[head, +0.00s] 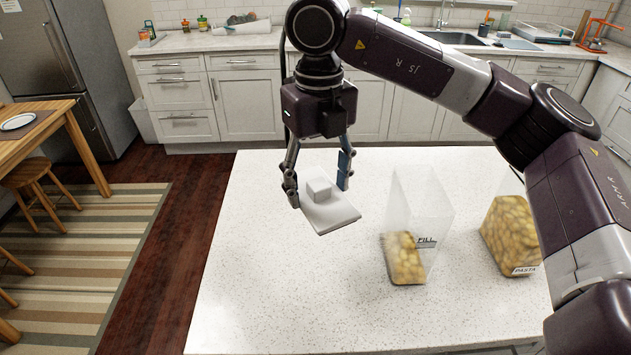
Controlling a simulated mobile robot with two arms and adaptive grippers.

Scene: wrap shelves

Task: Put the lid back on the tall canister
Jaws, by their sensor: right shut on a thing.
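My right gripper (318,176) is shut on the white lid (333,216), with its fingers on either side of the lid's raised block. The lid is a flat square plate, to the left of the canisters; any gap beneath it is hard to judge. The tall clear canister (418,215) stands upright on the white counter, open at the top. It has a "FILL" mark and pasta-like pieces in its lower part. My left gripper is not in view.
A second clear canister (511,233), labelled "PASTA", stands at the right, its top partly hidden by my right arm. The speckled white island counter (290,290) is clear at the front and left. A dining table (40,135) stands far left.

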